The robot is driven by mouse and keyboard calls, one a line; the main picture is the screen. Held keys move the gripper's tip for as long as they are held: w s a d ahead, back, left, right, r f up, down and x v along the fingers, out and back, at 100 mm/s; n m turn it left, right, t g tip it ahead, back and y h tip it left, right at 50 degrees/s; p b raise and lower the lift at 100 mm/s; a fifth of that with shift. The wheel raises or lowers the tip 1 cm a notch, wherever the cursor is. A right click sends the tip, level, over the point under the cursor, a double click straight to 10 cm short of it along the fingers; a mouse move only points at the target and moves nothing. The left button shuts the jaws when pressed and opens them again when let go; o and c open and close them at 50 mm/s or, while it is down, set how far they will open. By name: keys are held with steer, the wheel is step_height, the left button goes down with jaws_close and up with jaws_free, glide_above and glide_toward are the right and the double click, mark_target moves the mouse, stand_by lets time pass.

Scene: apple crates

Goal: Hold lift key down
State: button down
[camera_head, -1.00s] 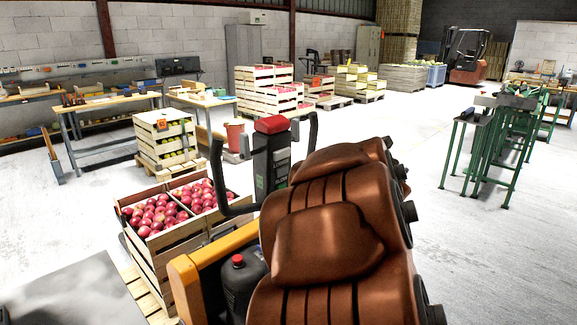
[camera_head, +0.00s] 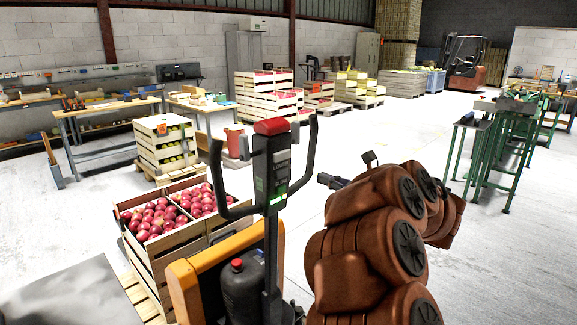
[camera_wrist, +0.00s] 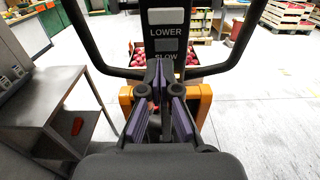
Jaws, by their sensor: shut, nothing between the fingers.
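The control head (camera_head: 272,165) of an orange pallet truck (camera_head: 205,275) stands upright in the head view, with a red top and a looped black handle. In the wrist view the control panel (camera_wrist: 166,38) shows grey keys with the words LOWER and SLOW. No key marked LIFT can be made out. My gripper (camera_wrist: 161,72) is shut and empty, its tips in front of the lower panel near SLOW; contact cannot be told. In the head view my gripper (camera_head: 325,180) is to the right of the control head, apart from it.
Crates of red apples (camera_head: 160,245) stand on a pallet beyond the truck. A grey metal table (camera_wrist: 60,115) is at the left in the wrist view. Green-legged stands (camera_head: 490,150) are on the right in the head view. The floor between is clear.

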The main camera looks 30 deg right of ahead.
mark_target(281, 161)
steer(key=shift+w, duration=0.15)
steer(key=p+x, duration=0.4)
steer(key=x, duration=0.8)
steer(key=shift+w+a+r, duration=0.15)
steer(key=shift+w, duration=0.1)
steer(key=shift+w+a+p, duration=0.1)
steer(key=shift+w+p, duration=0.3)
steer(key=shift+w, duration=0.25)
